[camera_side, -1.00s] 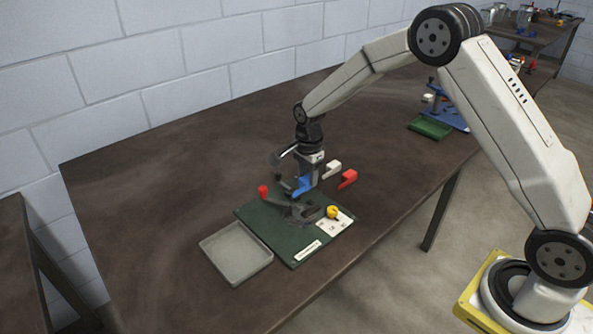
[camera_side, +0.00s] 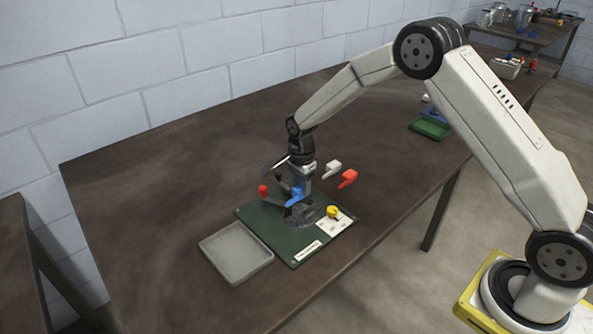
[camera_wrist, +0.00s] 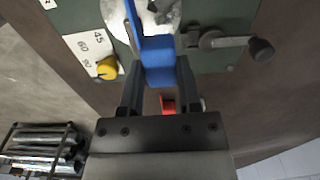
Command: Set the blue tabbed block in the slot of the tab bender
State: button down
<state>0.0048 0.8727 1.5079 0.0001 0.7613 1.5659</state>
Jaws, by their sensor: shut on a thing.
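The blue tabbed block (camera_side: 296,196) is held at the fingertips of my gripper (camera_side: 297,187), close above the tab bender (camera_side: 302,213). In the wrist view the block (camera_wrist: 157,58) stands between the two fingers (camera_wrist: 156,84), which are shut on it. Its far end reaches over the bender's round metal disc (camera_wrist: 114,16). The slot itself is hidden or too small to make out. I cannot tell whether the block touches the bender. A yellow knob (camera_side: 333,211) and a red-ended handle (camera_side: 263,191) belong to the bender's green base plate (camera_side: 290,249).
A white block (camera_side: 332,168) and a red block (camera_side: 347,179) lie on the table behind and right of the bender. An empty grey tray (camera_side: 237,252) lies at the plate's left front. The table's left part is clear.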

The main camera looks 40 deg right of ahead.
aim_at(301, 196)
jog(key=shift+f, duration=2.05)
jog(key=shift+c, duration=1.1)
grip_release()
jog(key=shift+r, duration=3.9)
